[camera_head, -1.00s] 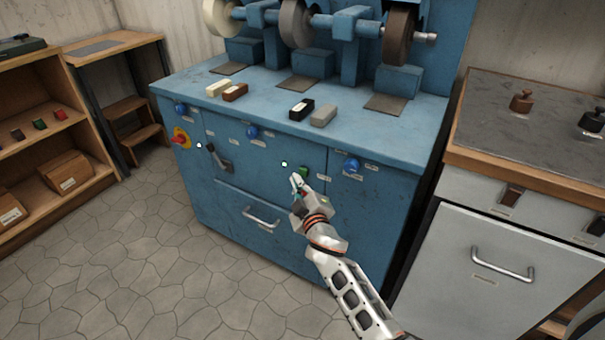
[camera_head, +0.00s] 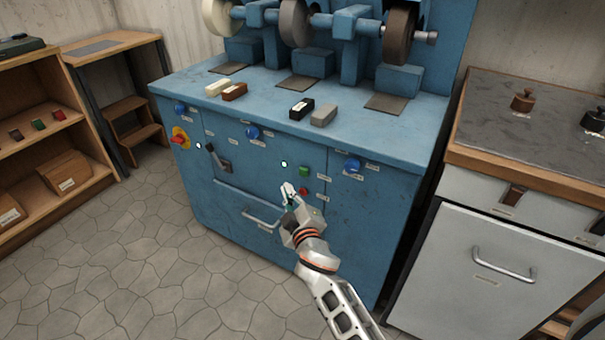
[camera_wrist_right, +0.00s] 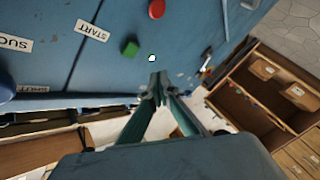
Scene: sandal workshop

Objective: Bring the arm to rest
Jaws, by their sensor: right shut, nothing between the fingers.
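My right arm reaches in from the bottom of the head view. Its gripper (camera_head: 288,192) is shut and empty, in front of the blue machine's front panel (camera_head: 240,180). The closed fingertips (camera_wrist_right: 158,88) also show in the right wrist view. The fingers appear apart from the buttons. My left gripper is not in view.
The blue machine carries several wheels, with wax bars (camera_head: 301,108) on its top. A grey cabinet (camera_head: 490,262) stands at right, a wooden shelf (camera_head: 60,124) at left. The tiled floor (camera_head: 140,260) is clear at lower left.

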